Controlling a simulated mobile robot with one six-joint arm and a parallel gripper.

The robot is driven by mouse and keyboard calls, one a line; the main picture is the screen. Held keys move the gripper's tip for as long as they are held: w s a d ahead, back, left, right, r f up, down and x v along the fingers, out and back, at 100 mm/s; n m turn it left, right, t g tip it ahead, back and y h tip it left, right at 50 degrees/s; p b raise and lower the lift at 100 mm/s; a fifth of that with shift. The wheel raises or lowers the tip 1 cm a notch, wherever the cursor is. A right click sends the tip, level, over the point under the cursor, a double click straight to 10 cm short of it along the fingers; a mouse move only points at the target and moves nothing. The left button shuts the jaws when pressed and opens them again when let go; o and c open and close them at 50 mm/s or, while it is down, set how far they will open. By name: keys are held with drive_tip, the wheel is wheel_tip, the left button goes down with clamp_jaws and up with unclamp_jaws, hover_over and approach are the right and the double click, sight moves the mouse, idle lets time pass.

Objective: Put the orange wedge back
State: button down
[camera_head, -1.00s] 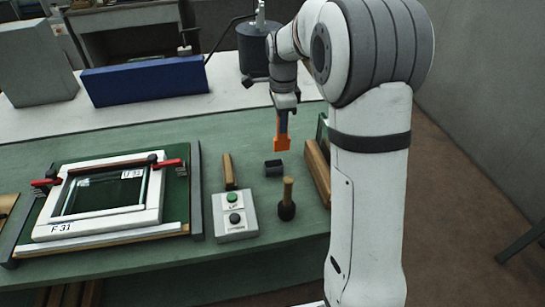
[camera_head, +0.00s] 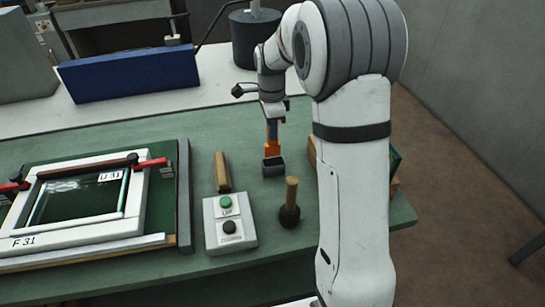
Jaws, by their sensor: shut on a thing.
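My gripper (camera_head: 273,118) is shut on the orange wedge, which has a blue upper part and an orange lower part (camera_head: 272,149). It points straight down, right above a small dark box (camera_head: 273,171) on the green bench. The wedge's lower end meets the box's top edge in the picture. I cannot tell whether it is inside the box or just over or behind its rim.
A grey button box (camera_head: 229,222), a wooden block (camera_head: 222,172) and a dark-headed mallet (camera_head: 290,200) stand close around the dark box. A framed pane (camera_head: 85,200) with red clamps lies at left. Wooden pieces (camera_head: 313,160) sit at right, partly behind my arm.

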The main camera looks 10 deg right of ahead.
sight(273, 144)
wheel_tip(273, 144, down, 3)
drive_tip(key=shift+w+d+r, duration=0.1)
drive_tip(key=shift+d, duration=0.05)
drive_tip(key=shift+d+f, duration=0.1)
drive_tip(key=shift+f, duration=0.5)
drive_tip(key=shift+f+p, duration=0.35)
drive_tip(key=shift+f, duration=1.1)
drive_tip(key=shift+f, duration=0.1)
drive_tip(key=shift+f, duration=0.15)
drive_tip(key=c, duration=1.3)
unclamp_jaws()
